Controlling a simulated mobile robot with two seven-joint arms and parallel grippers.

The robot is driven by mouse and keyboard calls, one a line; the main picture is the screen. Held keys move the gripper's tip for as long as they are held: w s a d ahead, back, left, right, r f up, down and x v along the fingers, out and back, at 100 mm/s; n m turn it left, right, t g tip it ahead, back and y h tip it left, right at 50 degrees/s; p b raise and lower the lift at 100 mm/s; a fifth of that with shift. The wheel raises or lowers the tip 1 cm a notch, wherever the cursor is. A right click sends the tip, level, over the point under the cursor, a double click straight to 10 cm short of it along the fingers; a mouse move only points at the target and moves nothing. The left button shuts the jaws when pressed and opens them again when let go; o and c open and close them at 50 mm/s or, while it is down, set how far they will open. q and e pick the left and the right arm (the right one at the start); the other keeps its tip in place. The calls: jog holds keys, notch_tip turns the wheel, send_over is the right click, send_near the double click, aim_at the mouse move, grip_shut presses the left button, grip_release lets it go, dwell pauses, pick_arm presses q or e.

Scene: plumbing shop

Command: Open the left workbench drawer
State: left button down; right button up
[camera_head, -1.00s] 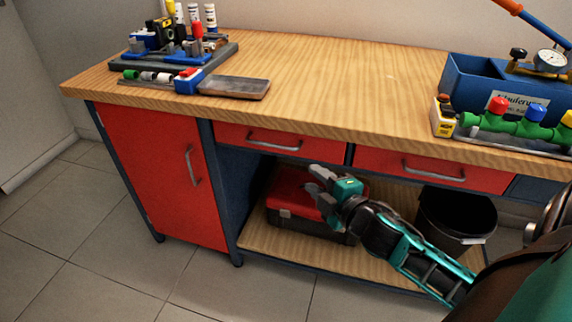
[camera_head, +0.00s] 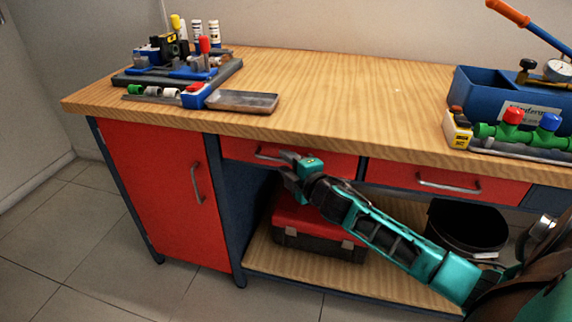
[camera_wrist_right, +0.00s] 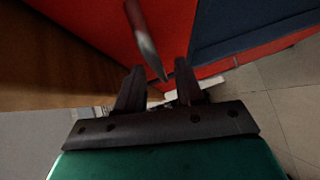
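The left workbench drawer (camera_head: 335,164) has a red front under the worktop and looks closed. Its grey bar handle (camera_head: 266,155) shows only at its left part; my right gripper hides the rest. My right gripper (camera_head: 286,170) is in front of this drawer at the handle. In the right wrist view its two dark fingers (camera_wrist_right: 158,88) are apart. A grey handle (camera_wrist_right: 147,40) on a red front runs down towards the gap between the fingertips there; I cannot tell whether they touch it. My left gripper is not in view.
A second red drawer (camera_head: 450,182) is to the right, and a red cabinet door (camera_head: 155,190) to the left. A red toolbox (camera_head: 318,238) and a black bin (camera_head: 466,226) are below. The worktop (camera_head: 350,95) is clear in its middle.

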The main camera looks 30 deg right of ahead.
jog(key=shift+w, duration=0.5)
grip_shut()
dwell(0.3)
